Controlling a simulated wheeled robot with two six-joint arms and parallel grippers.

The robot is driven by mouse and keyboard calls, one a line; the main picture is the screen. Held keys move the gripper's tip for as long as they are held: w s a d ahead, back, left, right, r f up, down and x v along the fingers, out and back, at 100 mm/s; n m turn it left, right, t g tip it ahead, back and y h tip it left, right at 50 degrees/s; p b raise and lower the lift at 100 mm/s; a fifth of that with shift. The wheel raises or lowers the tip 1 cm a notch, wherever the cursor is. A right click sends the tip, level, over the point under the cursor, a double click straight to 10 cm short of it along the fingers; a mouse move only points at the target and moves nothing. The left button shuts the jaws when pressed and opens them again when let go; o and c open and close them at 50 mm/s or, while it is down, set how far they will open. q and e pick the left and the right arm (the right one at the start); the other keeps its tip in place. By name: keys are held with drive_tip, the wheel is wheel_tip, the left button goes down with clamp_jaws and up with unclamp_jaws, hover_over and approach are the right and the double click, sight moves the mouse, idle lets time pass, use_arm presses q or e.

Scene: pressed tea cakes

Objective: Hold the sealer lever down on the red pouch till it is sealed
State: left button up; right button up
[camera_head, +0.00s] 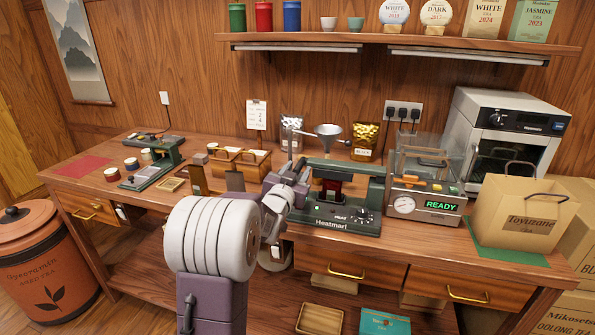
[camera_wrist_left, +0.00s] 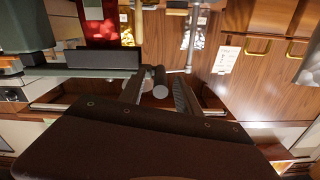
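The green heat sealer (camera_head: 370,218) stands on the bench, its front marked HEAT. The red pouch (camera_head: 331,187) is in the sealer, partly hidden; it also shows in the left wrist view (camera_wrist_left: 101,24). My left gripper (camera_head: 293,176) is at the left side of the sealer. In the left wrist view its two fingers (camera_wrist_left: 160,88) stand apart, with a grey round bar end (camera_wrist_left: 160,91) between them, seemingly the lever's grip. Some gap shows beside the bar. The lever's contact with the pouch is hidden. My right gripper is not in view.
A vacuum machine (camera_head: 425,205) showing READY stands right of the sealer, with a paper bag (camera_head: 525,210) beyond it. A funnel (camera_head: 328,131) and foil pouches (camera_head: 364,141) stand behind. Wooden boxes (camera_head: 240,163) and a green press (camera_head: 155,165) are to the left.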

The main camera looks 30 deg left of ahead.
use_arm(q)
clamp_jaws()
idle(1.5)
